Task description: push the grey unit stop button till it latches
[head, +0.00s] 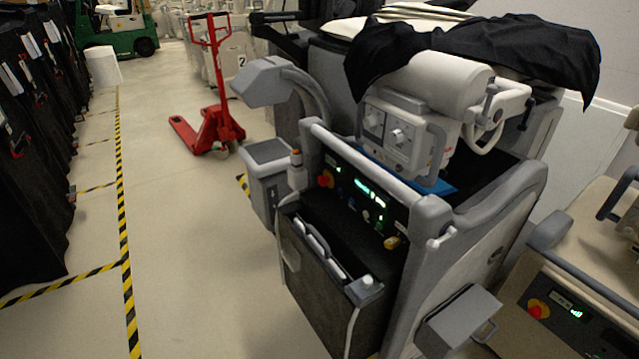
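The grey unit (432,240) is a wheeled machine standing right of the picture's middle. Its dark control panel has lit green displays (370,191). A beige unit (590,258) at the right edge has a similar red button (537,309) beside a small green display. My gripper is not in view.
A red pallet jack (212,125) is behind. Black covered carts (30,200) line the left. Floor (190,270) left of the unit is clear, with yellow-black tape (122,220).

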